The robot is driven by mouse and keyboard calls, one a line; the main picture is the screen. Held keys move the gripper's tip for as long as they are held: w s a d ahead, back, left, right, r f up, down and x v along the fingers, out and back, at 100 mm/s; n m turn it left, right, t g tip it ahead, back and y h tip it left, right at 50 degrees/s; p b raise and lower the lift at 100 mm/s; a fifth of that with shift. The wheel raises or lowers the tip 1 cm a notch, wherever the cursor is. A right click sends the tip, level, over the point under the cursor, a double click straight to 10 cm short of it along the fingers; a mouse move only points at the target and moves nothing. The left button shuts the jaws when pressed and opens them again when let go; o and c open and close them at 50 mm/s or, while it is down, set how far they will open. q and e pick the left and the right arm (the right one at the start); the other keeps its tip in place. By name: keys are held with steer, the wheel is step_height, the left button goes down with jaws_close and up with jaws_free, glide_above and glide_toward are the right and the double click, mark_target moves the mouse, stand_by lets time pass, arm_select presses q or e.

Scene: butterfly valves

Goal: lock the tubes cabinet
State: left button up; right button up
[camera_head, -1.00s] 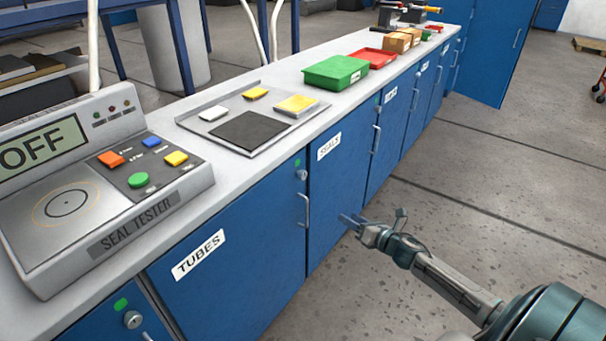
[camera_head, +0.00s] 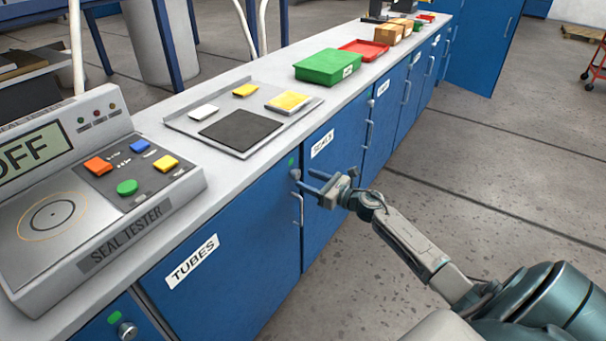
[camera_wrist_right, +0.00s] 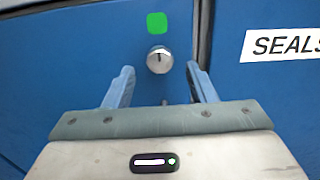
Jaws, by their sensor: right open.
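The blue tubes cabinet door (camera_head: 225,255) carries a white TUBES label and looks shut. Its silver lock knob (camera_head: 295,175) sits near the door's upper right corner, below a green mark (camera_head: 291,162) and above the bar handle (camera_head: 299,209). In the right wrist view the knob (camera_wrist_right: 159,60) has a dark upright slot, under the green mark (camera_wrist_right: 157,22). My right gripper (camera_head: 308,182) is open and empty, close to the knob. In the right wrist view its fingers (camera_wrist_right: 160,85) stand either side below the knob, apart from it. My left gripper is not in view.
The seals door (camera_head: 335,165) adjoins on the right; its label (camera_wrist_right: 284,45) also shows in the wrist view. The seal tester (camera_head: 95,190), a tray (camera_head: 180,122) and a green bin (camera_head: 328,68) stand on the counter.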

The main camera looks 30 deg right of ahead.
mark_target(296, 174)
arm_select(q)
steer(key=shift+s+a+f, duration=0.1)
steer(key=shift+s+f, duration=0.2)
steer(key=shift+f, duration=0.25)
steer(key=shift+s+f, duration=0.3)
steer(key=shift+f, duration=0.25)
arm_select(e)
steer(key=shift+x, duration=1.4)
steer(key=c, duration=1)
